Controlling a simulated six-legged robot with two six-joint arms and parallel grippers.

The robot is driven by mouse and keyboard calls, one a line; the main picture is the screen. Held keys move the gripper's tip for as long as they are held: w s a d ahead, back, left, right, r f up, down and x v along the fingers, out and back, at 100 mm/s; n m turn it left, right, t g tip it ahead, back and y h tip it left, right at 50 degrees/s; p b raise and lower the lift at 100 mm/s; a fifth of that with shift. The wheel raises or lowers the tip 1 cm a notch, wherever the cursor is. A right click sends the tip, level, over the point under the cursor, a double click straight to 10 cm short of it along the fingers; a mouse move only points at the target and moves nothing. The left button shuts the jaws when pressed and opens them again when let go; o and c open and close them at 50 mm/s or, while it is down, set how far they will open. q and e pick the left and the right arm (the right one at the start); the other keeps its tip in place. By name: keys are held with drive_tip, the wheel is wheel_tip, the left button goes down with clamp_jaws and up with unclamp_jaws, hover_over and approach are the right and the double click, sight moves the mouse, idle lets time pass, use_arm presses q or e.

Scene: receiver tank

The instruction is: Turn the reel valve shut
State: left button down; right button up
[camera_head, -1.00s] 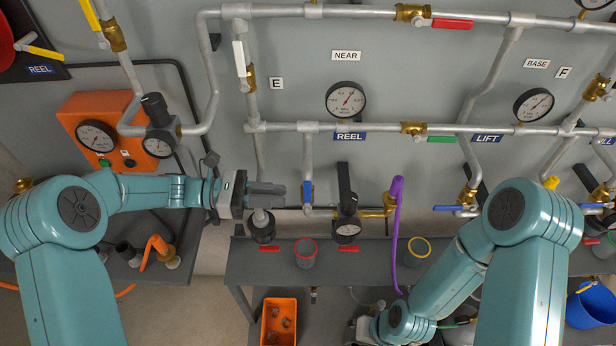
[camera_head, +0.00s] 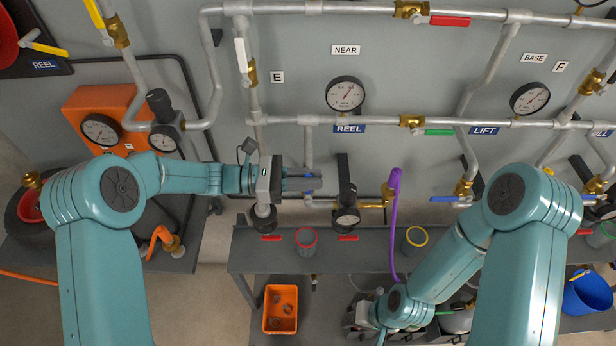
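A blue REEL label (camera_head: 349,128) is on the wall below the NEAR gauge (camera_head: 345,94). Left of it, a thin vertical pipe (camera_head: 309,147) runs down from the horizontal pipe to a blue-handled valve. My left gripper (camera_head: 312,182) lies across this valve, pointing right, and hides most of the blue handle. I cannot tell whether its fingers touch the handle or are closed on it. My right gripper (camera_head: 362,316) is low, under the bench, partly hidden by its arm; its finger state is unclear. Another REEL label (camera_head: 44,65) is at the far left, by a yellow-handled valve (camera_head: 48,48).
A black regulator with a gauge (camera_head: 346,219) stands just right of my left gripper. A purple hose (camera_head: 394,225) hangs farther right. The grey bench (camera_head: 360,258) carries a red-rimmed cup (camera_head: 306,240) and a yellow-rimmed cup (camera_head: 414,240). An orange bin (camera_head: 280,310) is below.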

use_arm(q)
drive_tip(key=shift+a+f+h+b, duration=0.3)
drive_tip(key=shift+h+b, duration=0.1)
drive_tip(key=shift+b, duration=0.4)
drive_tip(key=shift+a+f+h+b, duration=0.2)
drive_tip(key=shift+a+h+b, duration=0.45)
drive_tip(key=shift+h+b, duration=0.55)
drive_tip(key=shift+a+f+h+b, duration=0.15)
drive_tip(key=shift+a+h+b, duration=0.6)
drive_tip(key=shift+b, duration=0.6)
drive_tip(key=shift+a+f+h+b, duration=0.2)
drive_tip(key=shift+a+h+b, duration=0.35)
drive_tip(key=shift+h+b, duration=0.7)
drive_tip(key=c, duration=1.5)
unclamp_jaws()
drive_tip(key=shift+r, duration=0.15)
